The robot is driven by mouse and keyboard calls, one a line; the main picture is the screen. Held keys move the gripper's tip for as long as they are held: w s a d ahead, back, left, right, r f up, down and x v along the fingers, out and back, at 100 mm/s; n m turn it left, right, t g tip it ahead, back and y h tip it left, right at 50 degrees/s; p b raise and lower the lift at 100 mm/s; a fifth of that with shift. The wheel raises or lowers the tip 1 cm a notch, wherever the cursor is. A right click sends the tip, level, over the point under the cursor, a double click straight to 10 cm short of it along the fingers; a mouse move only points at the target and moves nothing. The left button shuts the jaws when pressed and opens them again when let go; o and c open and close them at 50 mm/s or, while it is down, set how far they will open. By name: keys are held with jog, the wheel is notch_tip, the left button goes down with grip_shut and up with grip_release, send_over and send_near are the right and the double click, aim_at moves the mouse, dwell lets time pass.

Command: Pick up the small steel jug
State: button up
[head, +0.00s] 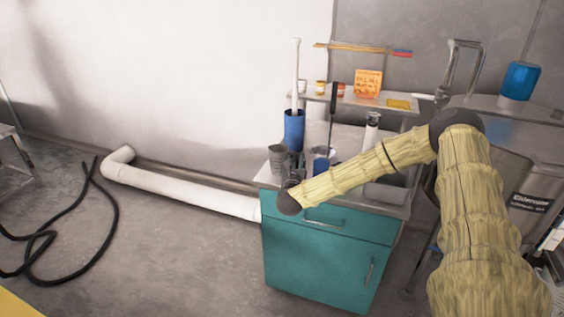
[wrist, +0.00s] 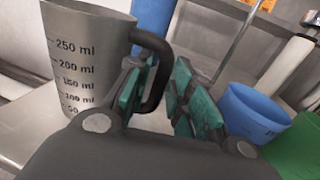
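The small steel jug (wrist: 85,60) stands at the left in the wrist view, with dark millilitre marks on its side and a black handle (wrist: 158,75). In the head view the jug (head: 279,160) is on the top of the teal cabinet, near its left edge. My gripper (wrist: 165,105) has teal finger pads standing apart. The handle comes down between the two fingers, close to the left one, with a gap to the right one. In the head view my dark gripper (head: 290,184) is just in front of the jug, and its fingertips are hard to see.
A tall blue container (head: 294,130) stands behind the jug. A blue cup (wrist: 255,108) and a green item (wrist: 298,148) are to the right of my gripper. The teal cabinet (head: 325,262) has a grey top. A raised shelf (head: 350,99) stands behind.

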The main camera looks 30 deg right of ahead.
aim_at(297, 155)
grip_shut()
jog(key=shift+r, duration=0.2)
dwell(0.3)
jog(key=shift+r+b, duration=0.45)
jog(key=shift+r, duration=0.9)
jog(key=shift+s+r, duration=0.1)
jog(key=shift+r, duration=0.15)
jog(key=s+a+b, duration=0.1)
jog(key=s+a, duration=0.1)
jog(key=s, duration=0.5)
jog(key=s+a+r+b, duration=0.1)
jog(key=s+a, duration=0.2)
jog(key=s, duration=0.4)
jog(key=shift+s+a+r+b, duration=0.2)
jog(key=shift+s+r+b, duration=0.05)
jog(key=shift+s+b, duration=0.05)
jog(key=shift+s, duration=0.1)
